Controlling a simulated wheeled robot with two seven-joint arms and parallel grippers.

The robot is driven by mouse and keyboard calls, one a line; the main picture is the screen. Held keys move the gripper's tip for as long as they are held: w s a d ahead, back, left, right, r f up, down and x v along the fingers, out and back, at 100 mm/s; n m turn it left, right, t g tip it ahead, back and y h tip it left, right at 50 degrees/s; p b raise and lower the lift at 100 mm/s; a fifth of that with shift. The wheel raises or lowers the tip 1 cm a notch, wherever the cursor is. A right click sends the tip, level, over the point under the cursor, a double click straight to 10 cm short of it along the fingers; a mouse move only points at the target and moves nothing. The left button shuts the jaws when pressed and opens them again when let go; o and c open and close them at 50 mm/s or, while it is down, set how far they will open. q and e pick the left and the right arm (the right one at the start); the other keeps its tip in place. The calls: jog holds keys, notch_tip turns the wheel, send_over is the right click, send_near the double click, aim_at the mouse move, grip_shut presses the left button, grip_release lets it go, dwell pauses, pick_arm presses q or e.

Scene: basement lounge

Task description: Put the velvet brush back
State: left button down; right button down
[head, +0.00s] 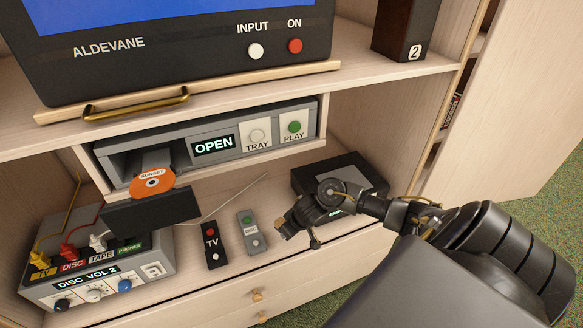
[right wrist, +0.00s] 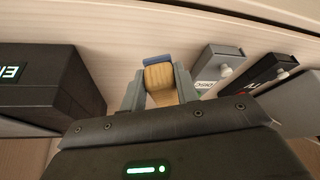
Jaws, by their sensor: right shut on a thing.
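The velvet brush, a small tan wooden block (right wrist: 158,78) with a blue edge, sits between the two grey fingers of my right gripper (right wrist: 158,92) in the right wrist view. The gripper is shut on it. In the head view my right gripper (head: 290,226) is low in front of the lower shelf, just right of the grey remote, and only a small tan bit of the brush shows at its tips. My left gripper is not in view.
A TV remote (head: 214,246) and a grey disc remote (head: 251,232) lie on the lower shelf. A black box (head: 335,172) stands behind my gripper. The disc player's tray (head: 150,212) is out, with an orange disc (head: 152,181). A switch box (head: 95,288) with plugged cables stands left.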

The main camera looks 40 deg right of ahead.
aim_at(291, 241)
jog(key=shift+d+f, duration=0.1)
jog(key=shift+f, duration=0.05)
jog(key=f, duration=0.1)
jog(key=f+b, duration=0.1)
jog(key=f, duration=0.1)
jog(key=shift+w+d+f+b, duration=0.2)
jog(key=shift+w+d+b, duration=0.1)
jog(key=shift+b, duration=0.1)
jog(key=shift+f, duration=0.25)
jog(key=c, duration=1.5)
grip_release()
jog(key=shift+f, duration=0.15)
jog(key=o, duration=0.4)
jog(key=shift+o, duration=0.2)
